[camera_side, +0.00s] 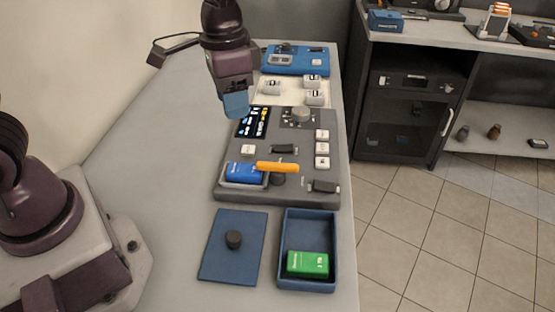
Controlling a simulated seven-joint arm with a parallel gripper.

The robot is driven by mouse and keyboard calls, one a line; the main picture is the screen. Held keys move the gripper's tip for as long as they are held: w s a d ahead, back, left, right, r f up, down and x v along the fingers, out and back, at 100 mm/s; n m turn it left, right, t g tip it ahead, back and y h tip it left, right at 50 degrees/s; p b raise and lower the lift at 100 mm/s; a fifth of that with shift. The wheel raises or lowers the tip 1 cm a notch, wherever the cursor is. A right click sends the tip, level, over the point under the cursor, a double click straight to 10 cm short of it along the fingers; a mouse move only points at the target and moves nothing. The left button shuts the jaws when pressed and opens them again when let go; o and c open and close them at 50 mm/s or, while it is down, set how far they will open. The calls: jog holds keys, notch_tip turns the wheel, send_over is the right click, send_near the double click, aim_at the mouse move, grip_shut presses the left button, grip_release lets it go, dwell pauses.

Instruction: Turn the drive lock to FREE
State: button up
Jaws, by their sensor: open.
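The drive lock looks to be the orange bar (277,167) on the grey control panel (225,192). It lies roughly crosswise, with its left end at the right edge of a blue drive (242,173). The drive sits in a bay at the panel's near left. Any LOCK or FREE marking is too small to read. My gripper (236,112) is open, above the panel's far left corner, near the small display and well apart from the orange bar. The finger gap is hard to see from here.
A dark round knob (278,180) is just below the bar. White buttons (322,148) and a grey dial (301,114) stand on the panel. In front lie a blue lid (222,262) with a knob and a blue box (308,222) holding a green drive (308,264).

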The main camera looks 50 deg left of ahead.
aim_at(278, 164)
jog(key=shift+w+d+f+m, duration=0.7)
jog(key=shift+w+f+m, duration=2.05)
jog(key=shift+w, duration=1.4)
notch_tip(278, 164, down, 12)
jog(key=shift+f, duration=0.2)
grip_shut()
